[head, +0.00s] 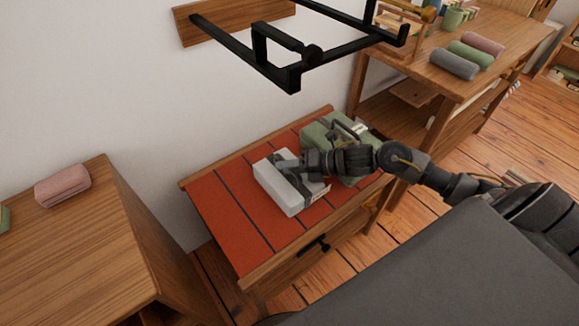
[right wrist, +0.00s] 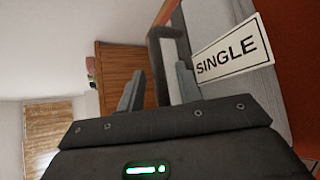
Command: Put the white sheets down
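The white sheets (head: 280,187) are a boxy pack with a grey band, resting on the red striped top of a small wooden cabinet (head: 228,212). In the right wrist view the white pack (right wrist: 255,83) is at the right, with a "SINGLE" label (right wrist: 228,54) and a dark handle (right wrist: 157,65). My right gripper (head: 283,165) is at the top of the pack. Its fingers (right wrist: 158,90) are apart, with part of the handle showing between or just beyond them; I see no clear grip. My left gripper is not in view.
A green pack (head: 320,132) with a dark handle sits right behind the white one. The front left of the red top is clear. A black wall frame (head: 290,75) juts out above. A wooden desk (head: 80,235) with a pink roll (head: 63,186) stands left; shelving (head: 430,75) stands right.

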